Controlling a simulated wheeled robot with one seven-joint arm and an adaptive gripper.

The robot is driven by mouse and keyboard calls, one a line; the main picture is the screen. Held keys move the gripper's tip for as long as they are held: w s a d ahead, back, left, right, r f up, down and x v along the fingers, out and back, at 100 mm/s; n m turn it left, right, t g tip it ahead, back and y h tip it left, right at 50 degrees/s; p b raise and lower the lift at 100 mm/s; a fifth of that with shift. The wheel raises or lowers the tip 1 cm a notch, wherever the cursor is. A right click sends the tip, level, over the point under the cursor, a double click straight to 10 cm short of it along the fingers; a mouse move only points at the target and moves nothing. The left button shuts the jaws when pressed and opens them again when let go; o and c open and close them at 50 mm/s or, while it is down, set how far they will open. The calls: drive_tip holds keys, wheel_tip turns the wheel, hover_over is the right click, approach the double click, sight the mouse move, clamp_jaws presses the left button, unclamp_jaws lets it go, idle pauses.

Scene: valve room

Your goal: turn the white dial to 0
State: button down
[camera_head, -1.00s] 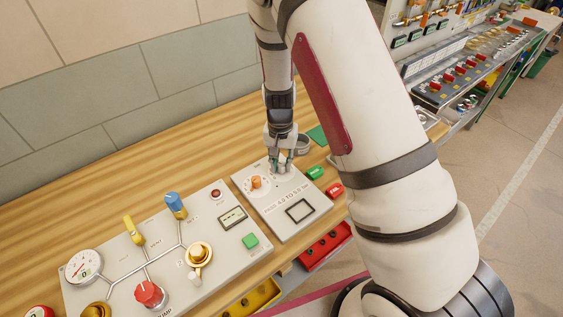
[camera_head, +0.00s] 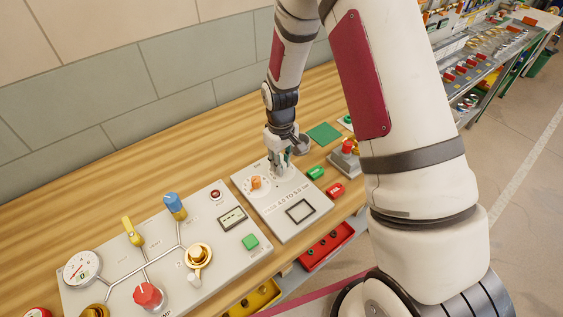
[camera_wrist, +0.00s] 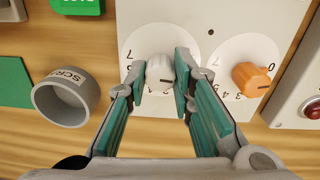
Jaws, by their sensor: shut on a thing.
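The white dial (camera_wrist: 160,71) sits on a round pale scale on the panel. My gripper (camera_wrist: 159,78) is shut on it, with one green-lined finger on each side. The scale shows a 7 at its left edge; most other figures are hidden behind the fingers. The dial carries a dark mark on its near side, but I cannot read which figure it points to. In the head view my gripper (camera_head: 278,163) reaches down onto the far end of the grey panel (camera_head: 280,220) and mostly hides the white dial.
An orange dial (camera_wrist: 253,79) with its own scale sits close beside my right finger. A grey round container (camera_wrist: 65,98) stands on the wooden bench to the left. A second panel (camera_head: 120,270) with valves, knobs and a gauge lies left in the head view.

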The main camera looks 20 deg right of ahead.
drive_tip(key=shift+n, duration=1.9)
drive_tip(key=c, duration=1.4)
unclamp_jaws()
drive_tip(key=shift+o, duration=0.2)
drive_tip(key=shift+r, duration=0.1)
wheel_tip(320, 180, up, 12)
drive_tip(key=shift+a, duration=0.15)
drive_tip(key=shift+s, duration=0.1)
